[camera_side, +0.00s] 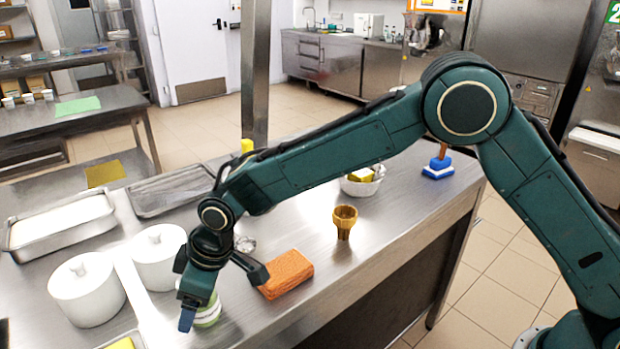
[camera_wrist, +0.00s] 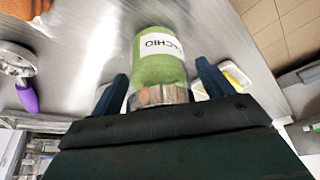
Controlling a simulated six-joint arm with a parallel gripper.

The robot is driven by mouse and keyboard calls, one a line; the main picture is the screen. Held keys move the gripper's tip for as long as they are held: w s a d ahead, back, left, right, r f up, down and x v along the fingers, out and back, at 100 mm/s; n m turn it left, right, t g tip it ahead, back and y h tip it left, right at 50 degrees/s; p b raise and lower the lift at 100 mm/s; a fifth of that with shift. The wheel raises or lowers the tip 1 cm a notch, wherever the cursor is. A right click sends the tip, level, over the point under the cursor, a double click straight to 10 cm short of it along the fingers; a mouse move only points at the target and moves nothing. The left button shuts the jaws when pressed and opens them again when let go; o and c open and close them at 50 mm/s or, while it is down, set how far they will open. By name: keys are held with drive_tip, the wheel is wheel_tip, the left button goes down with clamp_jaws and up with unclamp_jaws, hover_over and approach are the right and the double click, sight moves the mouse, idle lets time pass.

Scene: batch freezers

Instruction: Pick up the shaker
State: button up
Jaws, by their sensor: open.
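The shaker (camera_wrist: 160,62) is a green cylinder with a white label ending in "CCHIO" and a metallic, brownish cap towards me. In the side view the shaker (camera_side: 208,313) stands near the front edge of the steel table, partly hidden by my gripper. My gripper (camera_side: 195,310) is low over the table at the shaker. In the wrist view my gripper (camera_wrist: 162,85) is open, with one blue finger to each side of the shaker's cap end. Gaps show between the fingers and the shaker.
Two white lidded pots (camera_side: 87,289) stand to the left. In the wrist view a purple-handled tool (camera_wrist: 27,97) lies left and a white tray (camera_wrist: 202,92) right.

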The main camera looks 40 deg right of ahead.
drive_tip(key=shift+c, duration=0.4)
drive_tip(key=c, duration=1.1)
drive_tip(key=shift+o, duration=0.2)
drive_tip(key=shift+r, duration=0.15)
wheel_tip(320, 180, up, 20)
drive_tip(key=shift+f, duration=0.1)
